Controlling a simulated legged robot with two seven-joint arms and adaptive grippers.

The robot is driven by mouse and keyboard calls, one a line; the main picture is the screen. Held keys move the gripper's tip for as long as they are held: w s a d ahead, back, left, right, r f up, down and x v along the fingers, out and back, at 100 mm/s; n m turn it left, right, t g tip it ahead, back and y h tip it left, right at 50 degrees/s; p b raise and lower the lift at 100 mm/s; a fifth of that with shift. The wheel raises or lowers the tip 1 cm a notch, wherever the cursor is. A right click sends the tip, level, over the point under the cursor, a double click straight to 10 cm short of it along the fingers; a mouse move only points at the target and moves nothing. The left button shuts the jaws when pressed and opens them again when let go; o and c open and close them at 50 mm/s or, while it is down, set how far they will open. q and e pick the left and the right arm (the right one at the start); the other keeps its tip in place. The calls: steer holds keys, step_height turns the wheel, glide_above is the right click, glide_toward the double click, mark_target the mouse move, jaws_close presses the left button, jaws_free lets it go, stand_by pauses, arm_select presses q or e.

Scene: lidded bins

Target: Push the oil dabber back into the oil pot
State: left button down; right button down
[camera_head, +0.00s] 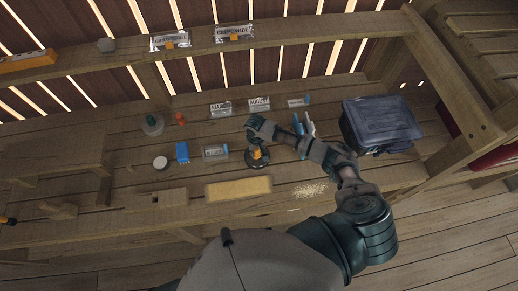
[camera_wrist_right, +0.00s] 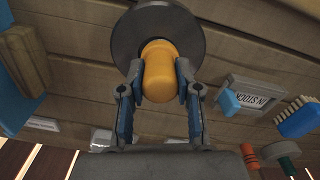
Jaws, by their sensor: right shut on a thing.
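My right gripper (camera_head: 257,133) is over the front middle of the bench, its fingers on either side of a yellow, rounded knob (camera_head: 257,153). The knob rises from a round dark disc-shaped base (camera_head: 262,163) on the bench. In the right wrist view, the fingers (camera_wrist_right: 158,88) are shut on the yellow knob (camera_wrist_right: 159,68), with the grey disc (camera_wrist_right: 125,38) behind it. A clear pot with a green top (camera_head: 152,122) stands further left. I cannot tell for certain which of these is the oil dabber or oil pot. My left gripper is out of view.
A dark lidded bin (camera_head: 380,122) stands at the right. A yellow block (camera_head: 238,188) lies at the front edge.

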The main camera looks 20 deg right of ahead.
steer(key=shift+a+f, duration=0.15)
steer(key=shift+f, duration=0.05)
steer(key=shift+d+f, duration=0.15)
steer(key=shift+d, duration=0.1)
steer(key=c, duration=1.1)
jaws_free()
steer(key=shift+d, duration=0.3)
steer(key=o, duration=0.4)
steer(key=shift+d+f, duration=0.2)
steer(key=shift+d, duration=0.35)
steer(key=shift+a+r, duration=0.1)
steer(key=shift+a, duration=0.55)
steer(key=shift+a+r, duration=0.15)
steer(key=shift+r, duration=0.1)
steer(key=r, duration=1.1)
steer(key=shift+d+r, duration=0.15)
steer(key=shift+d, duration=0.25)
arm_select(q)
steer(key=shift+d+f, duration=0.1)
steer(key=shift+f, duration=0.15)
arm_select(e)
steer(key=shift+a+r, duration=0.1)
steer(key=shift+a, duration=0.45)
steer(key=shift+d, duration=0.1)
